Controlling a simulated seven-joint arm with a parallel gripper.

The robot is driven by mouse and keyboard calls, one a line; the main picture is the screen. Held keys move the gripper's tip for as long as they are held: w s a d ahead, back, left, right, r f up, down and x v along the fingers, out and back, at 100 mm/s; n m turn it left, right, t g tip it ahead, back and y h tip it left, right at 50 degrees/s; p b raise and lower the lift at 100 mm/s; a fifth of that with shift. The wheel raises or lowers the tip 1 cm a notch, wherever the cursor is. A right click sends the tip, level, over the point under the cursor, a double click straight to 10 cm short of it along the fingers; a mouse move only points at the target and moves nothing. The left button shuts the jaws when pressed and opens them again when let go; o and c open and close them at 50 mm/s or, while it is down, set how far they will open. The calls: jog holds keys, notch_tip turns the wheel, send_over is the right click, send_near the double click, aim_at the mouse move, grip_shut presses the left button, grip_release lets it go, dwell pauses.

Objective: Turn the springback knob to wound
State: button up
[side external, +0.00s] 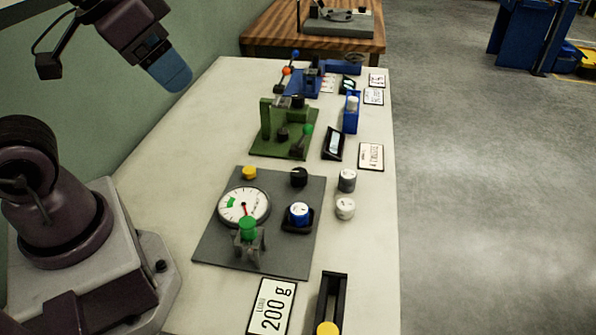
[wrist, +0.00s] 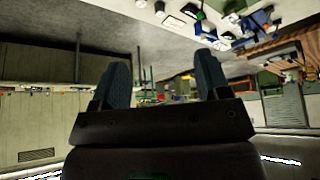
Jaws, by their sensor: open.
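Several knobs stand on a dark grey panel (side external: 215,245) on the bench; no readable label marks one as the springback knob. A blue knob with a white top (side external: 299,212) sits on a black base at the panel's right. A black knob (side external: 299,177) is behind it. A round white dial (side external: 243,206) with a red needle and green sector is left of them. My gripper (side external: 172,76) is high at the upper left, well away from the panel. In the wrist view my gripper (wrist: 163,82) has two blue fingers apart, with nothing between them.
A green fixture (side external: 270,145) and blue fixtures (side external: 302,84) stand farther back. Loose weights (side external: 346,181), a "200 g" card (side external: 271,306) and a black holder (side external: 331,300) are near the panel. A wooden table (side external: 260,38) is behind. The bench's left strip is clear.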

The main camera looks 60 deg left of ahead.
jog(key=n+g, duration=0.6)
jog(key=n, duration=1.9)
send_over(298, 172)
notch_tip(298, 172, down, 21)
notch_tip(298, 172, down, 12)
jog(key=shift+f, duration=0.2)
jog(key=shift+c, duration=0.4)
jog(key=c, duration=0.8)
jog(key=shift+c, duration=0.2)
